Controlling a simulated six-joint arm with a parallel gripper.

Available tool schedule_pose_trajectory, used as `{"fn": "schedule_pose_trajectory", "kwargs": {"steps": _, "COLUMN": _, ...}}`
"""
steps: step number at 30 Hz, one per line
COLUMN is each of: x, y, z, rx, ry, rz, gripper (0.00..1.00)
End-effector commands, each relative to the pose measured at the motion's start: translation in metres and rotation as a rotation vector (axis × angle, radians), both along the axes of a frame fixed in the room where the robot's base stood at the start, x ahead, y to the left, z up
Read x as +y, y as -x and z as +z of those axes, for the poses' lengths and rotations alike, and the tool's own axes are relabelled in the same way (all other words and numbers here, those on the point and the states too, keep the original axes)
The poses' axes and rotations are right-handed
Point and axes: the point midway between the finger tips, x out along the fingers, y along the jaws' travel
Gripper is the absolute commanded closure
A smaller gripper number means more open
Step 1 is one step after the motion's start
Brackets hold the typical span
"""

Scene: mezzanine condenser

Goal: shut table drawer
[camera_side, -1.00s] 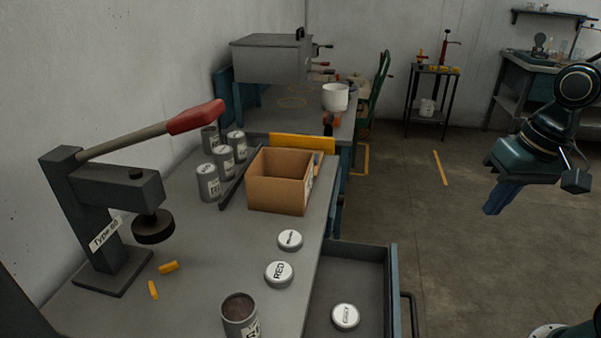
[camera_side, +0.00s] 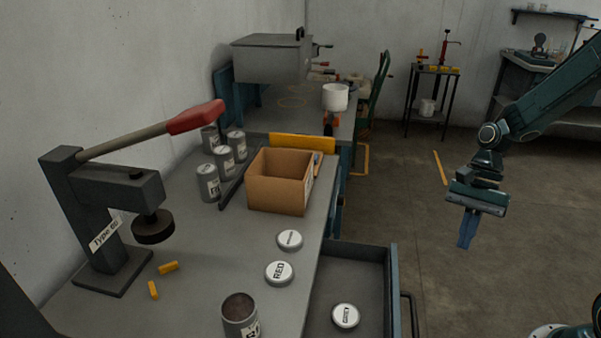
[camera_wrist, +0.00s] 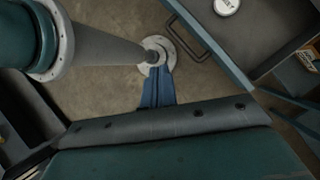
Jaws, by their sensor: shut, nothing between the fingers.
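The table drawer (camera_side: 375,262) is pulled open from the right side of the grey table, with a dark bar handle (camera_side: 409,312) on its outer face. A white labelled lid (camera_side: 345,316) lies inside it. In the wrist view the drawer (camera_wrist: 262,50) is at the upper right, with its handle (camera_wrist: 188,36) on the near face and the lid (camera_wrist: 227,5) at the top edge. My gripper (camera_side: 466,243) is in the air to the right of the drawer, pointing down, apart from the handle. Its blue fingers (camera_wrist: 156,92) are together and empty.
The table (camera_side: 215,270) bears a lever press (camera_side: 115,185), a cardboard box (camera_side: 279,181), several grey cans (camera_side: 209,183), an open can (camera_side: 240,315) and two lids (camera_side: 279,273). The floor between the drawer and my gripper is clear.

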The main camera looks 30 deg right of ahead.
Motion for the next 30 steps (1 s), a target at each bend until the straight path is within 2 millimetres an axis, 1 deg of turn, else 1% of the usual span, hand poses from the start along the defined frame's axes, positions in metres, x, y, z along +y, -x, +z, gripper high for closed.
{"fn": "schedule_pose_trajectory", "kwargs": {"steps": 1, "x": -0.003, "y": 0.001, "z": -0.01, "rx": 0.041, "ry": -0.02, "rz": -0.045, "gripper": 1.0}}
{"fn": "schedule_pose_trajectory", "kwargs": {"steps": 8, "x": -0.013, "y": 0.006, "z": -0.049, "rx": 0.21, "ry": -0.099, "rz": -0.238, "gripper": 1.0}}
{"fn": "schedule_pose_trajectory", "kwargs": {"steps": 17, "x": -0.019, "y": 0.021, "z": -0.1, "rx": 0.445, "ry": -0.205, "rz": -0.475, "gripper": 1.0}}
{"fn": "schedule_pose_trajectory", "kwargs": {"steps": 23, "x": -0.018, "y": 0.034, "z": -0.133, "rx": 0.61, "ry": -0.278, "rz": -0.622, "gripper": 1.0}}
{"fn": "schedule_pose_trajectory", "kwargs": {"steps": 30, "x": -0.01, "y": 0.053, "z": -0.169, "rx": 0.818, "ry": -0.371, "rz": -0.78, "gripper": 1.0}}
